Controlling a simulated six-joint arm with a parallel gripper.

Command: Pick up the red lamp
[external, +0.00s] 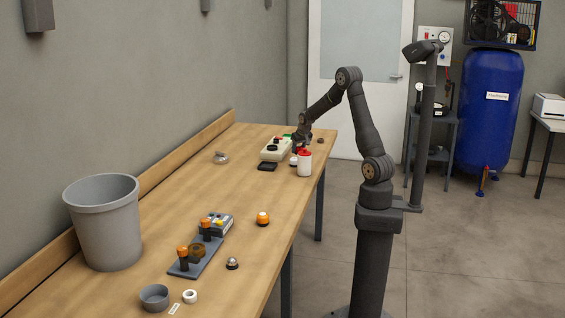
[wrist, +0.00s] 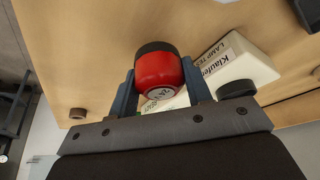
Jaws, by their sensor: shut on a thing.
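The red lamp (wrist: 160,72) shows in the wrist view as a rounded red body with a dark base. My gripper (wrist: 163,84) is shut on it, one finger on each side.
The beige lamp-test box (external: 275,150) is just left of my gripper; the white canister (external: 304,166) is close in front. A black pad (external: 266,167) lies nearby. Orange lamps (external: 263,218) and a grey bin (external: 106,230) are nearer the camera. The table's middle is mostly clear.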

